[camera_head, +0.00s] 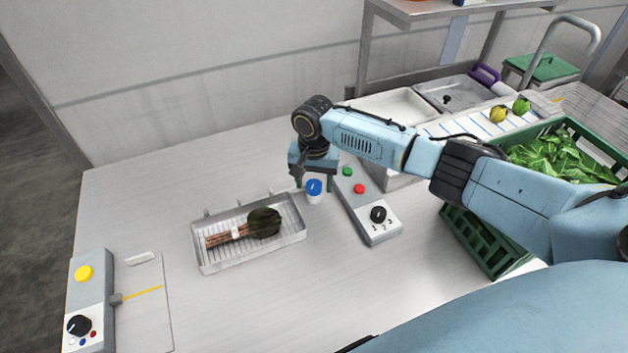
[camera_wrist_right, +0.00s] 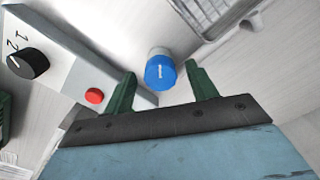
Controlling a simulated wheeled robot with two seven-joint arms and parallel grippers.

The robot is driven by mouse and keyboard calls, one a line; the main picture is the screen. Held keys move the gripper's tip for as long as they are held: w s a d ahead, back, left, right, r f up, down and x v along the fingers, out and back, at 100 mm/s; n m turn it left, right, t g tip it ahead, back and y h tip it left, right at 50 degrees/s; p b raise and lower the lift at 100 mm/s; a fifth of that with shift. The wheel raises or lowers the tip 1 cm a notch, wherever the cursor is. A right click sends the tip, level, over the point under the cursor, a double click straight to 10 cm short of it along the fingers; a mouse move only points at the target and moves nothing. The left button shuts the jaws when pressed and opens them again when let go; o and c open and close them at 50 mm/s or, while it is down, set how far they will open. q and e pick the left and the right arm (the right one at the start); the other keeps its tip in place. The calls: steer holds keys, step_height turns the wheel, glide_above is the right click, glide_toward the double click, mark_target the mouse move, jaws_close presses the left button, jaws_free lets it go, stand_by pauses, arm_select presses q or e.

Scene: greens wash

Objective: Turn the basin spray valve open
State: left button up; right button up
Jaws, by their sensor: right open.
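A blue-topped valve knob (camera_head: 314,188) on a white base stands on the steel counter, left of a grey control box. In the right wrist view the blue knob (camera_wrist_right: 160,72) lies just beyond and between the two green fingertips. My right gripper (camera_head: 314,184) is open above the knob, with nothing held; its open fingers (camera_wrist_right: 160,85) also show in the right wrist view. The fingers look apart from the knob, though the exact height gap is hard to tell. My left gripper is not in view.
The grey control box (camera_head: 378,228) with green and red buttons and a black dial is close on the right. A wire tray (camera_head: 208,262) holding a bundle of greens is on the left. A green crate (camera_head: 480,243) of leaves stands under my right arm.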

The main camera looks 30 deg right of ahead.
steer(key=c, duration=1)
steer(key=shift+s+r+n+p, duration=0.1)
steer(key=shift+r+n+p, duration=0.05)
steer(key=shift+n+p, duration=1.3)
steer(key=n+p, duration=0.2)
steer(key=n, duration=0.1)
steer(key=shift+n, duration=0.25)
steer(key=n+p, duration=0.1)
steer(key=n, duration=0.1)
steer(key=shift+d+n, duration=0.1)
steer(key=shift+n, duration=0.2)
steer(key=n, duration=0.2)
steer(key=shift+n+p, duration=0.4)
steer(key=n, duration=0.5)
steer(key=shift+n, duration=0.7)
